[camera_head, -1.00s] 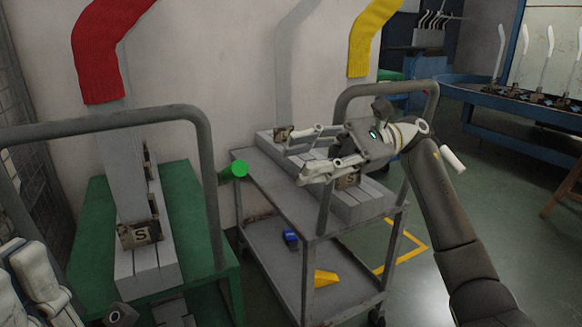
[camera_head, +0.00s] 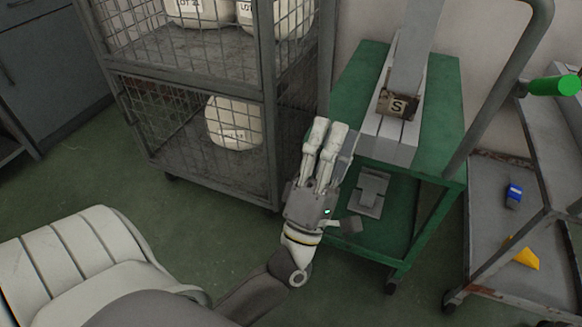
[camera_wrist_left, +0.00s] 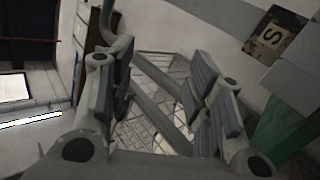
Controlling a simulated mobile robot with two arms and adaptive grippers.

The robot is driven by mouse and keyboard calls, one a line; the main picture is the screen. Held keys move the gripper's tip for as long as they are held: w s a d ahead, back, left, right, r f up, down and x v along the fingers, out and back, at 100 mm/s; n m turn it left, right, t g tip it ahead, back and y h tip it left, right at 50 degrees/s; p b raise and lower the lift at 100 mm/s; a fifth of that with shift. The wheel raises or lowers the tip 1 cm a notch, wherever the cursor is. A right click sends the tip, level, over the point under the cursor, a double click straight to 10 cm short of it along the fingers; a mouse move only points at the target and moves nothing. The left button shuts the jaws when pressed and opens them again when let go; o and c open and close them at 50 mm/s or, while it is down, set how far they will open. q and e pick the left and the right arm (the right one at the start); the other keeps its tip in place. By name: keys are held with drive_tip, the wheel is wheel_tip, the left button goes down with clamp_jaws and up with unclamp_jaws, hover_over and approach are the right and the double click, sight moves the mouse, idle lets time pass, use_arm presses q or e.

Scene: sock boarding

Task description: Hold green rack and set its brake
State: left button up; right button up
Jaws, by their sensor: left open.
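The green rack (camera_head: 440,105) stands right of centre in the head view, with a grey bent-tube handle (camera_head: 494,105) on its right. It carries a grey board and a tag marked S (camera_head: 398,104). A grey plate-like part (camera_head: 370,192) shows low in the rack; I cannot tell whether it is the brake. My left gripper (camera_head: 328,138) is open and empty at the rack's left side, with no clear contact. The left wrist view shows its spread fingers (camera_wrist_left: 160,95), the S tag (camera_wrist_left: 272,37) and a green edge (camera_wrist_left: 283,130). My right gripper is out of view.
A mesh cage (camera_head: 200,110) with white bags stands close to the left of my gripper. A grey cart (camera_head: 490,210) holding blue and yellow items stands at right. A bright green cylinder (camera_head: 555,86) juts near the rack's handle. Floor is open in front.

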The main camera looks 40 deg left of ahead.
use_arm(q)
drive_tip(key=s+a+f+n+g, duration=0.1)
drive_tip(key=a+f+n+g, duration=0.15)
drive_tip(key=f+n, duration=0.55)
drive_tip(key=a+f+n+g, duration=0.2)
drive_tip(key=f+n+g, duration=0.2)
drive_tip(key=f, duration=0.7)
drive_tip(key=s+a+f+n+g, duration=0.1)
drive_tip(key=a+f+n+g, duration=0.3)
drive_tip(key=f, duration=0.6)
drive_tip(key=w+a+n, duration=0.1)
drive_tip(key=w, duration=0.9)
drive_tip(key=shift+w+a+n+t, duration=0.15)
drive_tip(key=shift+a+n+t, duration=0.1)
drive_tip(key=shift+n+t, duration=0.1)
clamp_jaws()
